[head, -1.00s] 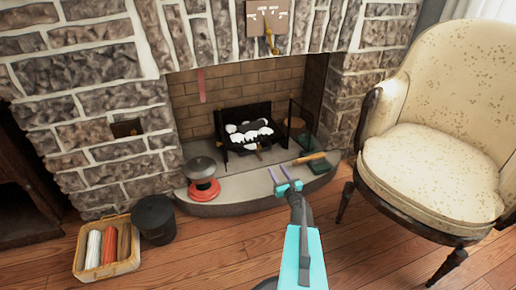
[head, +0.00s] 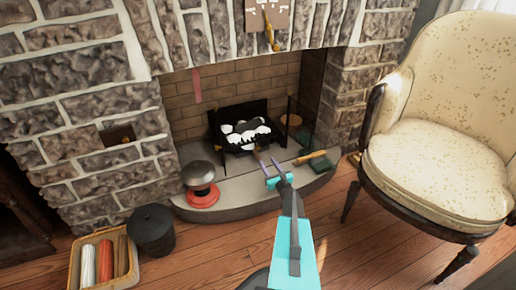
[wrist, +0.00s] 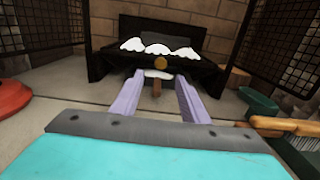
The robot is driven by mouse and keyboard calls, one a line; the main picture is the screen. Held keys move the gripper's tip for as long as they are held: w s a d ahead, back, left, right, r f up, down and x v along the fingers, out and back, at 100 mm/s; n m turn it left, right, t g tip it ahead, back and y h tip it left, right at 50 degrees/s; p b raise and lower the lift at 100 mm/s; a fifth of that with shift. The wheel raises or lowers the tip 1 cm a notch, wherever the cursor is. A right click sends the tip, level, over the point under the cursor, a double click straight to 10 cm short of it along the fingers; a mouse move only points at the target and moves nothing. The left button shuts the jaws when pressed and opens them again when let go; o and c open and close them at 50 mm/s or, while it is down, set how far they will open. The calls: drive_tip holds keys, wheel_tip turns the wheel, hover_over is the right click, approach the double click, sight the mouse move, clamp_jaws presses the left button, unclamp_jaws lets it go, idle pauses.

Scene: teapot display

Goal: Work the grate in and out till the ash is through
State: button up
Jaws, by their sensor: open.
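The black fire grate (head: 222,132) stands in the fireplace, heaped with white ash and a dark lump (wrist: 155,43). A round brass knob (wrist: 160,62) shows on its front in the wrist view. Below it a short brown handle (wrist: 157,88) sticks out toward me, with a small white patch (wrist: 157,74) behind it. My gripper (head: 267,159) is open in front of the grate. In the wrist view its two lilac fingers (wrist: 158,80) lie either side of the brown handle, apart from it. Whether the fingertips reach as far as the handle, I cannot tell.
A dark mesh screen (wrist: 53,25) flanks the grate. A wooden-handled brush (head: 311,155) and green pan (head: 315,166) lie right on the hearth. A red-based pot (head: 202,195) stands left. A black bucket (head: 152,232), a basket (head: 131,269) and an armchair (head: 440,165) stand around.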

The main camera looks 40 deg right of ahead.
sight(258, 148)
drive_tip(key=shift+w+d, duration=0.1)
drive_tip(key=b+x, duration=0.4)
drive_tip(key=x, duration=0.8)
drive_tip(key=shift+w+d, duration=0.25)
drive_tip(key=shift+w, duration=0.45)
drive_tip(key=shift+c, duration=0.5)
clamp_jaws()
